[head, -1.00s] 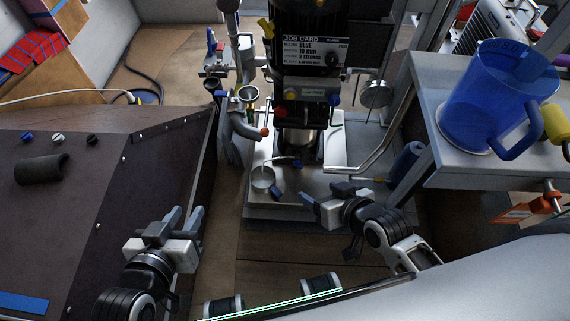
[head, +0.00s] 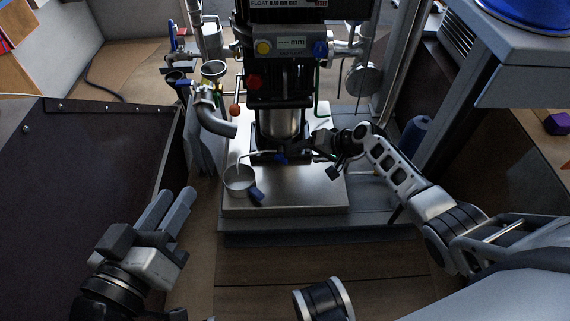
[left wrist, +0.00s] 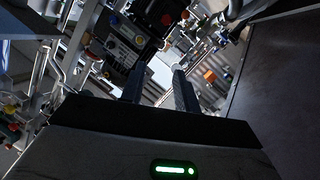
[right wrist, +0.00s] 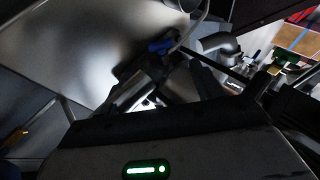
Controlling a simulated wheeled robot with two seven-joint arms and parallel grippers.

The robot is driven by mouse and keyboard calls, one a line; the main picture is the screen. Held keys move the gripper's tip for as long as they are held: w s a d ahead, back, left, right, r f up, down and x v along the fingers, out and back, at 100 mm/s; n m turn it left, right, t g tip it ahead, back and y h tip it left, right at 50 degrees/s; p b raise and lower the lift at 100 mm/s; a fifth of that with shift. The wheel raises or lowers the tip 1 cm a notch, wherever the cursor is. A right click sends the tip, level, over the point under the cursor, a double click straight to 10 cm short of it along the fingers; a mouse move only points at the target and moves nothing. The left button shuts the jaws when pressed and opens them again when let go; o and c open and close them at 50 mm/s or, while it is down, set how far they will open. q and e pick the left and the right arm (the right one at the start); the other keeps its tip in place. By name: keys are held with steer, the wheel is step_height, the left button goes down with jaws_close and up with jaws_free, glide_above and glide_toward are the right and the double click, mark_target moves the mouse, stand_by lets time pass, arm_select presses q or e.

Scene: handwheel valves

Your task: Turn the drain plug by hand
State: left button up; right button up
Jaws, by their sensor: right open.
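A small blue fitting (head: 281,159), which may be the drain plug, sits low on the front of the machine at the end of a thin spout. It also shows in the right wrist view (right wrist: 160,45), just beyond my fingers. My right gripper (head: 297,147) is beside the machine's column, close to the right of the blue fitting. It is open, and I cannot tell whether it touches the fitting. A metal cup (head: 239,179) stands under the spout's left end. My left gripper (head: 175,195) is open and empty at lower left, away from the machine.
A loose blue block (head: 257,195) lies beside the cup on the metal base plate (head: 300,190). A grey curved pipe (head: 214,122) hangs at the column's left. A dark cabinet (head: 90,150) fills the left side. A shelf (head: 525,85) juts in at upper right.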

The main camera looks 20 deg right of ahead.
mark_target(282, 160)
steer(key=b+x, duration=0.4)
steer(key=x, duration=0.3)
steer(key=shift+s+f, duration=0.1)
steer(key=shift+f, duration=0.05)
steer(key=b+x, duration=0.3)
steer(key=x, duration=0.1)
steer(key=shift+a, duration=0.1)
arm_select(q)
step_height(282, 160, up, 12)
steer(key=m+t+h, duration=0.4)
steer(key=m+h, duration=0.4)
steer(key=m, duration=0.2)
steer(key=shift+w+a+f+t, duration=0.2)
steer(key=shift+w+t, duration=0.1)
steer(key=shift+t, duration=0.1)
arm_select(e)
steer(key=c, duration=1)
